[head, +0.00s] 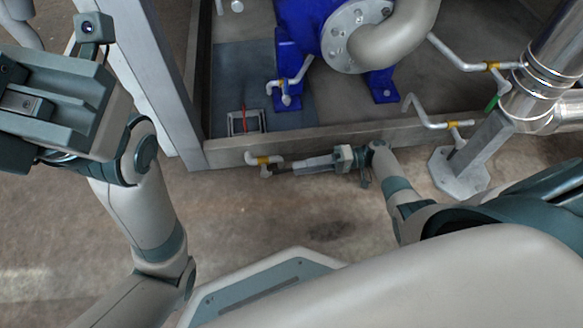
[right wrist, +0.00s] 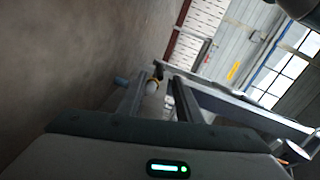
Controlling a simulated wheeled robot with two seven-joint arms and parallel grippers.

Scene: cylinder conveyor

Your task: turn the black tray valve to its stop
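The tray valve is a small white pipe fitting with a yellow band (head: 264,161) on the front wall of the metal tray (head: 225,155). A short dark part, likely its black handle (head: 282,171), shows beside it, partly hidden by my right gripper (head: 297,166). That gripper reaches in from the right, fingers pointing left at the valve. In the right wrist view, the fingers (right wrist: 153,92) are apart, with the white pipe end and yellow band (right wrist: 153,83) between or just beyond the tips. I cannot tell whether they touch. My left gripper (head: 40,105) is raised at upper left; its fingertips are unclear.
A blue pump (head: 300,30) with a grey curved pipe (head: 398,42) stands in the tray. Other yellow-banded fittings (head: 493,66) sit to the right, near a metal post (head: 480,150). A grey upright (head: 160,80) stands left. The floor in front (head: 310,215) is clear.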

